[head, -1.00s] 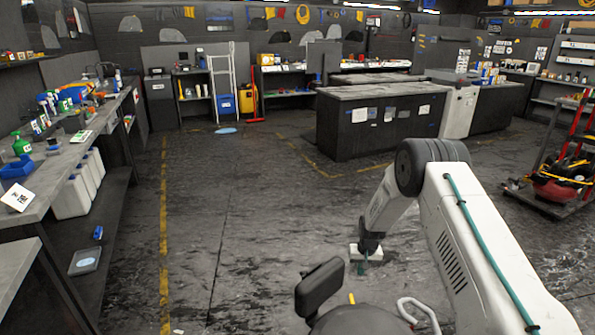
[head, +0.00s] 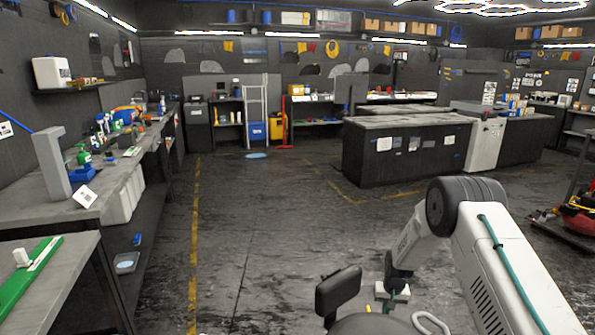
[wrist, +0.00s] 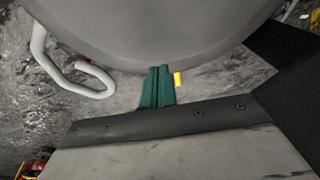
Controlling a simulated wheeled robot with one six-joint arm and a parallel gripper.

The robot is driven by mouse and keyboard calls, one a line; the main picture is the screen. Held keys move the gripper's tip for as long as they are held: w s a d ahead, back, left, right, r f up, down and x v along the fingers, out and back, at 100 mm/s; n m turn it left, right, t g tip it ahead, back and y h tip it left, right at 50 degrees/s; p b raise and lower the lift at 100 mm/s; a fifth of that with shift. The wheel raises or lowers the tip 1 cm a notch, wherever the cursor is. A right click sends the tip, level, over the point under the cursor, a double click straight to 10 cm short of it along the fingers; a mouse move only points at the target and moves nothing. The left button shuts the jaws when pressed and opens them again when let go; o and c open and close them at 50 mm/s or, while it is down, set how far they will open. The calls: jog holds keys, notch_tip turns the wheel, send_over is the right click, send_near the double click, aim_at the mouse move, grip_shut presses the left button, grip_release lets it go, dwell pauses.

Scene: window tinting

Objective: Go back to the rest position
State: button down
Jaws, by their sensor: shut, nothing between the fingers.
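My gripper (head: 388,305) hangs low in front of my body at the lower right of the head view, under the folded arm. In the wrist view, its two teal fingers (wrist: 157,87) are together with nothing between them. The fingers point toward a rounded grey part of my own body. I cannot tell from this view whether they touch it.
A workbench (head: 98,208) with bottles and tools runs along the left. A dark cabinet island (head: 405,153) stands at right centre. A red wheeled cart (head: 580,215) is at the right edge. The floor (head: 285,220) between them is clear, with yellow lines.

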jog(key=shift+g, duration=0.9)
jog(key=s, duration=0.2)
jog(key=s+f, duration=0.1)
jog(key=s, duration=0.2)
jog(key=shift+s+a, duration=0.1)
jog(key=shift+s, duration=0.05)
jog(key=shift+g, duration=0.6)
jog(key=s+r, duration=0.2)
jog(key=s, duration=0.1)
jog(key=shift+s+a+r, duration=0.1)
jog(key=shift+a+r, duration=0.05)
jog(key=shift+r, duration=0.2)
jog(key=s+a+r, duration=0.1)
jog(key=s+r, duration=0.6)
jog(key=r, duration=0.4)
jog(key=s+a+r+n+g, duration=0.1)
jog(key=s+r, duration=0.6)
jog(key=r, duration=0.4)
jog(key=s+a+r, duration=0.1)
jog(key=s+r, duration=0.6)
jog(key=r, duration=0.5)
jog(key=s+r+t, duration=0.2)
jog(key=s+r, duration=0.4)
jog(key=s, duration=0.4)
jog(key=s+a+r+t, duration=0.1)
jog(key=s+r+t, duration=0.1)
jog(key=s+r, duration=0.4)
jog(key=s, duration=0.4)
jog(key=shift+s+r+n, duration=0.3)
jog(key=shift+r, duration=0.05)
